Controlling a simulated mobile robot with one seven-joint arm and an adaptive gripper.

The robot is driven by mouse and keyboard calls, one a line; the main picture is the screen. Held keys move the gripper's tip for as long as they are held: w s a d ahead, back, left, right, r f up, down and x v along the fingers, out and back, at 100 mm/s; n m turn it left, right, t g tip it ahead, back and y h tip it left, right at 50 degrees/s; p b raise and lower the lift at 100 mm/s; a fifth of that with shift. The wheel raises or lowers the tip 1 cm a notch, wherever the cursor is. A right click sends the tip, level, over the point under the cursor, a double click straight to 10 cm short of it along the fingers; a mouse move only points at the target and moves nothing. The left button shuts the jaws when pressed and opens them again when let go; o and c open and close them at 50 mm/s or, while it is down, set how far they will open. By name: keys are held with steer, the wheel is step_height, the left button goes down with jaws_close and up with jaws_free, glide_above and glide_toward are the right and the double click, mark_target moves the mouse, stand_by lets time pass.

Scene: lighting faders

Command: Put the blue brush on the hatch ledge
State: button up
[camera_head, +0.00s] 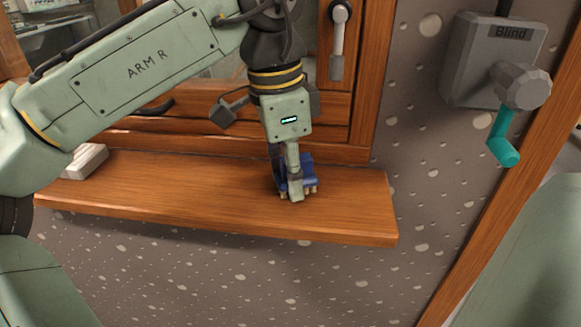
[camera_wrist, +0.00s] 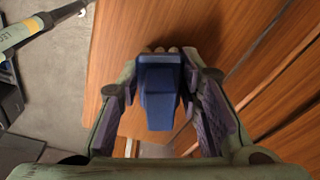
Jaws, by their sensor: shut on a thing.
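The blue brush (camera_head: 308,171) is at my gripper (camera_head: 293,190), over the right part of the wooden hatch ledge (camera_head: 190,199). In the wrist view the blue brush (camera_wrist: 160,88) sits between the two fingers of my gripper (camera_wrist: 160,95), which are shut on it. Pale bristle tips show at its lower end, at or very near the ledge surface. I cannot tell whether they touch the wood. My gripper points down and hides part of the brush in the head view.
A pale block (camera_head: 86,161) lies at the ledge's left end. A grey box marked Blind (camera_head: 492,62) with a teal crank handle (camera_head: 503,140) is on the speckled wall at right. A latch handle (camera_head: 338,40) hangs on the wooden frame. The ledge's middle is clear.

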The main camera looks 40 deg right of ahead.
mark_target(281, 178)
steer(key=shift+f, duration=0.35)
steer(key=shift+s+f, duration=0.1)
steer(key=shift+f, duration=0.15)
steer(key=o, duration=1)
steer(key=shift+f, duration=0.15)
step_height(281, 178, up, 13)
steer(key=a, duration=0.1)
steer(key=shift+w+a+r, duration=0.15)
steer(key=shift+w+r, duration=0.05)
steer(key=shift+w, duration=0.2)
